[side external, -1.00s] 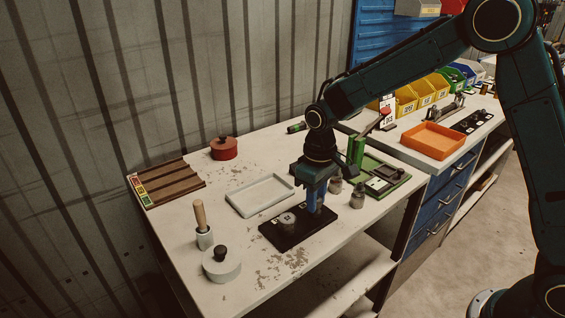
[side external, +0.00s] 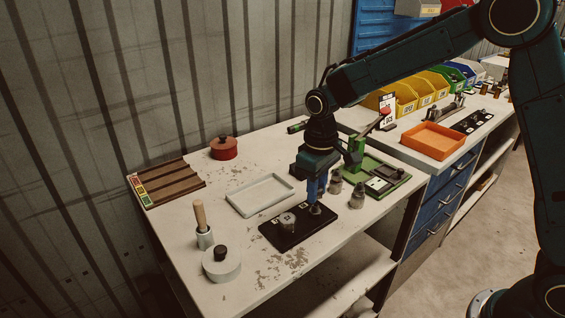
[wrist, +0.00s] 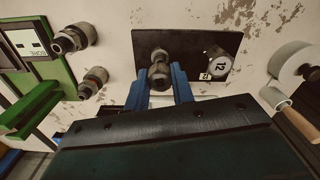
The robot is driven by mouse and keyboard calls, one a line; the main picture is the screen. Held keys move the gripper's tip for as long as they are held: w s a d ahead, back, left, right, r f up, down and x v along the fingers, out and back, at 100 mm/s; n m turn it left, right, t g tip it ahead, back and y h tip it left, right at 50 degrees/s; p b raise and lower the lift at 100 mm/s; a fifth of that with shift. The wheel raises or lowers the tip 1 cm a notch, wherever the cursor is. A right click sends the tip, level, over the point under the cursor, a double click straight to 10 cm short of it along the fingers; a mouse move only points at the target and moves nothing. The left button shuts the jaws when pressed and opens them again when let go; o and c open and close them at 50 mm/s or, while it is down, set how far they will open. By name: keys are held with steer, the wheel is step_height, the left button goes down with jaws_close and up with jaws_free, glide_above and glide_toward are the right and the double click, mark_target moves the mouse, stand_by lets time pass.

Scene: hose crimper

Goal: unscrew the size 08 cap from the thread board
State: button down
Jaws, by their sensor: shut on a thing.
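The black thread board (side external: 283,240) lies on the bench; it also shows in the wrist view (wrist: 205,42). A grey cap (side external: 287,222) marked 12 sits on its left part, at the right in the wrist view (wrist: 218,64). My gripper (side external: 316,202) is above the other end of the board. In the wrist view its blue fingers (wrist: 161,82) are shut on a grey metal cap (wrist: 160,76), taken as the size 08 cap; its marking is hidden. A grey stud-like piece (side external: 316,209) shows under the fingertips. I cannot tell whether the cap still touches its thread.
A pale tray (side external: 238,206) lies left of the board. A wooden-handled tool (side external: 200,218) and a round grey pot (side external: 221,268) stand at the front left.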

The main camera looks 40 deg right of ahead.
steer(key=shift+r, duration=0.15)
steer(key=shift+r, duration=2.35)
